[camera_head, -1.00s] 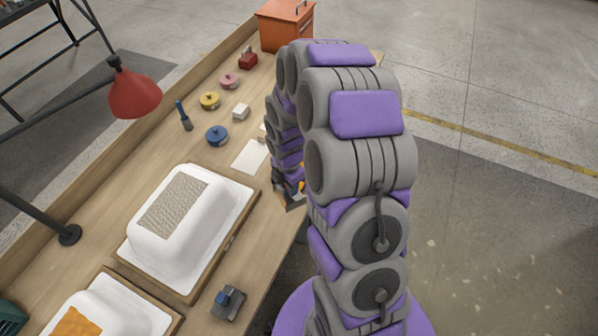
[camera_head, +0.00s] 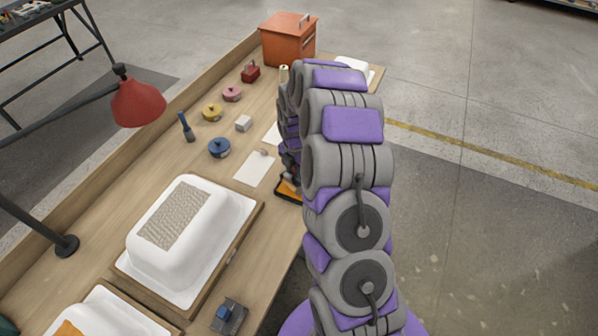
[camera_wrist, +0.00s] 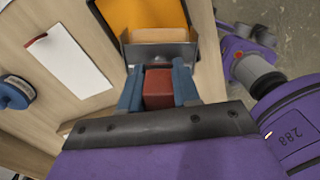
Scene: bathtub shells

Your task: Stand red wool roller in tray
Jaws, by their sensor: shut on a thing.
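My gripper (camera_wrist: 158,90) has blue fingers shut on a dark red block (camera_wrist: 158,86), which looks like the grip of the held tool. A grey metal plate and a tan bar show just beyond it. A roller sleeve cannot be made out, so I cannot confirm that this is the red wool roller. A dark-rimmed tray with an orange inside (camera_wrist: 145,14) lies beyond the plate in the wrist view. An orange, dark-edged piece, perhaps this tray (camera_head: 288,190), shows beside my arm in the head view. My arm hides the gripper there.
A white shell (camera_head: 190,235) with a woven patch stands on the bench. A red lamp (camera_head: 138,103), blue (camera_head: 219,148), yellow and pink round items, a white sheet (camera_head: 254,169) and an orange box (camera_head: 287,40) surround it.

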